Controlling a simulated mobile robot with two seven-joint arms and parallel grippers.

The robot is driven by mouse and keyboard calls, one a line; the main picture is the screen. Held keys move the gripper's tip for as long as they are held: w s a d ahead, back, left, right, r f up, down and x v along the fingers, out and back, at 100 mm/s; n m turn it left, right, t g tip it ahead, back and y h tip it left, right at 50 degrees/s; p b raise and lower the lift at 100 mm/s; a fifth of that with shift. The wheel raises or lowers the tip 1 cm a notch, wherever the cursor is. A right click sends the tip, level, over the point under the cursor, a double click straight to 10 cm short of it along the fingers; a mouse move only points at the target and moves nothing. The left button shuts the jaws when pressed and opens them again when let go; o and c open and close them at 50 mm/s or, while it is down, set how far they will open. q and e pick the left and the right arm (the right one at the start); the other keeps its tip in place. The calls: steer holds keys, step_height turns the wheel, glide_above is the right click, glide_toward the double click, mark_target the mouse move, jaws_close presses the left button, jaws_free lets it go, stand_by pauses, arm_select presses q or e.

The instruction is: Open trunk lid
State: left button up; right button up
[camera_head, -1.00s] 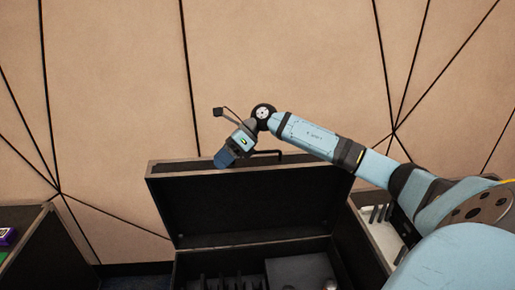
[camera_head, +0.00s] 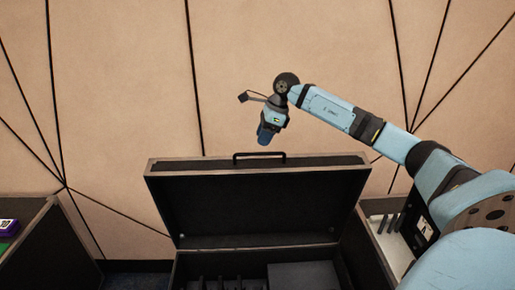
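The trunk lid (camera_head: 258,203) stands raised, its dark inner face towards me. A black handle (camera_head: 259,155) sits on its top edge. The open trunk below shows dark dividers and a flat dark panel (camera_head: 303,276) inside. My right gripper (camera_head: 264,138) hangs above the lid's top edge, just over the handle and apart from it. Its fingers are too small and dark to tell if they are open or shut. My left gripper is not in view.
A dark case (camera_head: 45,243) with a purple item (camera_head: 8,227) stands at the left. An open case with a light interior (camera_head: 392,246) is at the right, partly behind my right arm. A tan panelled wall (camera_head: 110,90) rises behind.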

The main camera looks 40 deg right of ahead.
steer(key=x, duration=0.5)
jaws_close()
